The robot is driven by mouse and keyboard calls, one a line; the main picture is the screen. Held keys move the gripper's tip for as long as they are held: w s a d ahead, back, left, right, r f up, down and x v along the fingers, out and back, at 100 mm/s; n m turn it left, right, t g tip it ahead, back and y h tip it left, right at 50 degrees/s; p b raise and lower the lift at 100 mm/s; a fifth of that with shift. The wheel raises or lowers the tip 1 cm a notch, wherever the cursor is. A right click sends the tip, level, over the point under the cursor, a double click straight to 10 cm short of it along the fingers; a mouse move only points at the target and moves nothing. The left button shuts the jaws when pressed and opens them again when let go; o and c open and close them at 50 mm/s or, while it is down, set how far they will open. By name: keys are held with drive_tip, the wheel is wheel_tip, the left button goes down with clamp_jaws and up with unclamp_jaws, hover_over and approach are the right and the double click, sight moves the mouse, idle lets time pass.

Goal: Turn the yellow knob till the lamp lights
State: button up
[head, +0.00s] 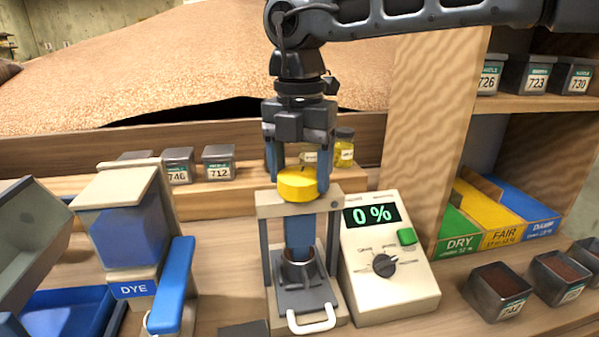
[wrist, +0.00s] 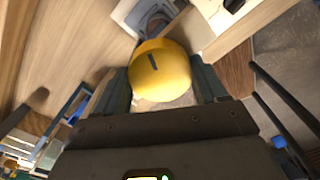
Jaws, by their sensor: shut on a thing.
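The yellow knob (head: 298,187) sits on top of a small press frame (head: 262,210). In the wrist view the knob (wrist: 160,78) shows a dark line on its top. My gripper (head: 298,174) points down over the press, its two fingers on opposite sides of the knob, shut on it. The fingers also flank the knob in the wrist view (wrist: 162,88). Under the knob a blue column stands over a small metal cup (head: 300,268). I cannot make out a lit lamp on the press.
Right of the press stands a meter (head: 398,290) reading 0 %, with a green button (head: 406,236) and a dark dial. A blue dye dispenser (head: 130,240) stands to the left. Small tins (head: 219,164) and jars stand behind. Labelled trays (head: 500,238) and tins are at right.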

sight(300, 175)
drive_tip(key=m+b, duration=0.1)
drive_tip(key=m, duration=0.5)
idle(0.6)
drive_tip(key=o, duration=1)
drive_tip(key=shift+o, duration=0.2)
drive_tip(key=shift+r, duration=0.15)
wheel_tip(300, 175, up, 8)
drive_tip(key=shift+f, duration=0.2)
